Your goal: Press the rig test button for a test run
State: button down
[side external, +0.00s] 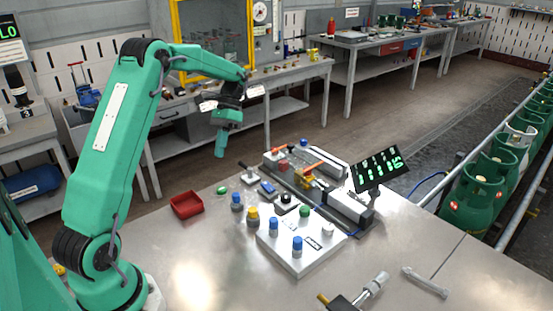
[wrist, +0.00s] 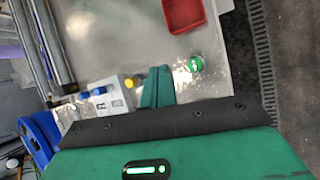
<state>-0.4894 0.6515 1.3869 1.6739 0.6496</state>
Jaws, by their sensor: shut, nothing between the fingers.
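My gripper (side external: 220,148) hangs above the table's back-left part, shut and empty, pointing down. In the wrist view its closed green fingers (wrist: 157,87) show over the table. A small round green piece (side external: 222,190) sits on the table below and near it; it also shows in the wrist view (wrist: 195,63), apart from the fingers. A small box with a dark round top (side external: 287,199) stands before the rig (side external: 345,205). I cannot tell for certain which of these is the rig test button. The rig's tilted screen (side external: 381,170) shows green digits.
A red tray (side external: 186,204) lies left of the green piece; the wrist view shows it too (wrist: 183,15). A white block (side external: 300,257) holds several capped cylinders, with blue-capped (side external: 237,202) and yellow-capped (side external: 253,216) ones beside it. The front-left table is clear.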

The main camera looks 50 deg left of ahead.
aim_at(222, 187)
jog(key=shift+a+f+g+h, duration=0.3)
jog(key=shift+a+f, duration=0.6)
jog(key=shift+f, duration=0.2)
jog(key=shift+f, duration=0.15)
jog(key=shift+f, duration=4.25)
